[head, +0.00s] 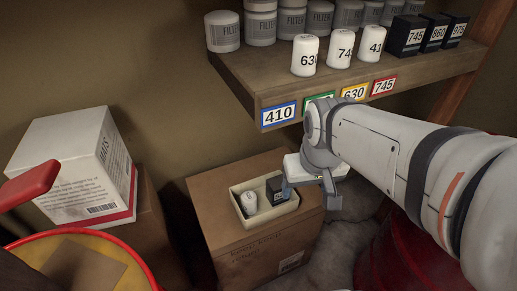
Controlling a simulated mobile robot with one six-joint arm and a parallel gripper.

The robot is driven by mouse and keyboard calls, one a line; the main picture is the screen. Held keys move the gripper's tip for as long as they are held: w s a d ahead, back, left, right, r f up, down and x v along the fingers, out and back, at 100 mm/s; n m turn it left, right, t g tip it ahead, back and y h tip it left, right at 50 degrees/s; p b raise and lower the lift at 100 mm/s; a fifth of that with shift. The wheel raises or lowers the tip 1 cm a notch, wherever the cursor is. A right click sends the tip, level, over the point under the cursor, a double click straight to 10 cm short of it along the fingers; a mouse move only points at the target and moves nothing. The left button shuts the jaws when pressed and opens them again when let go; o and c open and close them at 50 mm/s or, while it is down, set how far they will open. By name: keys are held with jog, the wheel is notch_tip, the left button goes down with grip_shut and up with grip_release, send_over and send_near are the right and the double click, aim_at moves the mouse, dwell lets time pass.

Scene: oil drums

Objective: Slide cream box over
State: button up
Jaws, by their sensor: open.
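The cream box (278,211) is a shallow open tray on top of a brown cardboard carton (222,200). A small white cylinder (249,203) stands in its left part and a small black box (275,189) in its right part. My gripper (312,190) is open at the right end of the cream box, with its fingers pointing down. One finger appears close to the black box and the cream box's right wall; I cannot tell if it touches. My arm comes in from the right and covers part of what lies behind.
A wooden shelf (248,88) above holds white filter cans (222,32), numbered white cylinders (305,55) and black boxes (404,36). Coloured number labels line its edge. A white box (72,160) stands at left, near a yellow-topped drum (60,262). A red drum (390,255) is at lower right.

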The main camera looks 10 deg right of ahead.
jog(key=w+f+n+b, duration=0.1)
jog(key=w+f+b, duration=0.3)
jog(key=f, duration=0.4)
jog(key=w+f+n+g+b, duration=0.1)
jog(key=w+f+b, duration=0.3)
jog(key=f, duration=0.5)
jog(key=w+a+f+n+g+b, duration=0.1)
jog(key=w+f+b, duration=0.3)
jog(key=f+b, duration=0.3)
notch_tip(320, 180, down, 2)
jog(key=shift+f, duration=0.1)
jog(key=c, duration=1.2)
jog(key=shift+f, duration=0.3)
jog(key=shift+c, duration=0.7)
jog(key=shift+w+f, duration=0.1)
jog(key=shift+f, duration=0.15)
grip_shut()
jog(key=b, duration=0.3)
send_near(277, 218)
jog(key=s+f, duration=0.1)
jog(key=f, duration=0.2)
jog(key=s+a+f, duration=0.1)
jog(key=f, duration=0.1)
jog(key=shift+s, duration=0.35)
jog(key=shift+w+a, duration=0.1)
jog(key=shift+w, duration=0.45)
